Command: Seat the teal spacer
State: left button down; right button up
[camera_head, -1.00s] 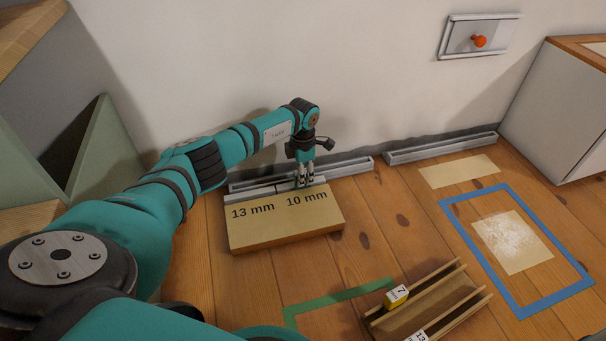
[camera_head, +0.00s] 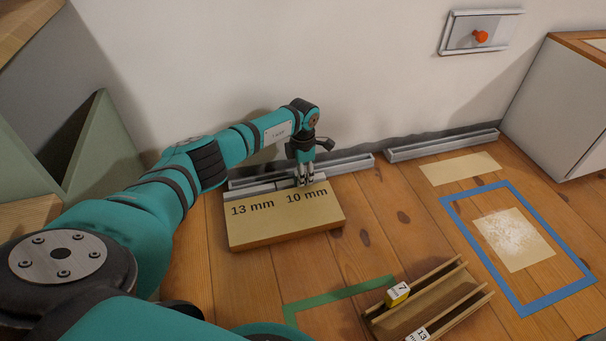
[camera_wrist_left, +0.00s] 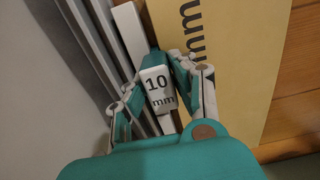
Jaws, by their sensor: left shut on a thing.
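The teal spacer (camera_wrist_left: 157,87) has a white label reading "10 mm" and is gripped between the fingers of my left gripper (camera_wrist_left: 159,75) in the left wrist view. In the head view my left gripper (camera_head: 305,183) points down at the back edge of the board (camera_head: 285,228), just behind its "10 mm" mark. The board also reads "13 mm" on its left. The spacer is close to the pale strip along the board's back edge; I cannot tell whether it touches the bottom of a gap. My right gripper is not in view.
Grey channels (camera_head: 442,144) run along the wall. A wooden rack (camera_head: 430,305) with a yellow "7" block (camera_head: 397,294) and a "13" block (camera_head: 418,335) stands front right. Blue tape (camera_head: 540,305) frames a dusty sheet (camera_head: 513,240). A cabinet (camera_head: 562,105) stands right.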

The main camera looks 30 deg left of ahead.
pick_arm(q)
jog(key=c, duration=1)
grip_release()
